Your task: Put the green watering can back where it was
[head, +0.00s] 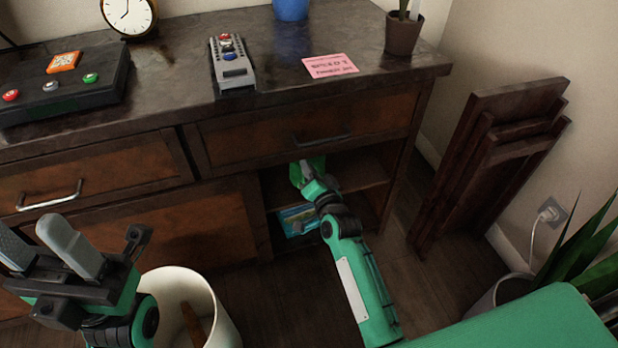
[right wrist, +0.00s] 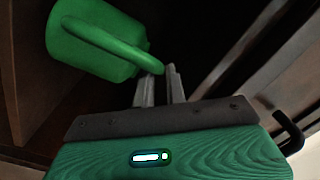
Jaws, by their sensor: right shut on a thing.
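The green watering can (right wrist: 95,35) fills the upper left of the right wrist view. In the head view only part of the can (head: 317,163) shows, in the open shelf compartment under the right drawer. My right gripper (right wrist: 160,80) is shut on the can's curved handle. In the head view the right gripper (head: 304,170) reaches into the compartment and covers part of the can. I cannot tell whether the can touches the shelf (head: 362,171). My left gripper (head: 42,245) is open and empty at the lower left, with its fingers apart.
The drawer (head: 350,125) is just above my right arm. A blue packet (head: 297,218) lies in the lower compartment. A white bin (head: 190,285) stands near my left gripper. Folded wooden furniture (head: 490,150) leans at the wall. The cabinet top holds a remote (head: 232,65) and pink note (head: 330,66).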

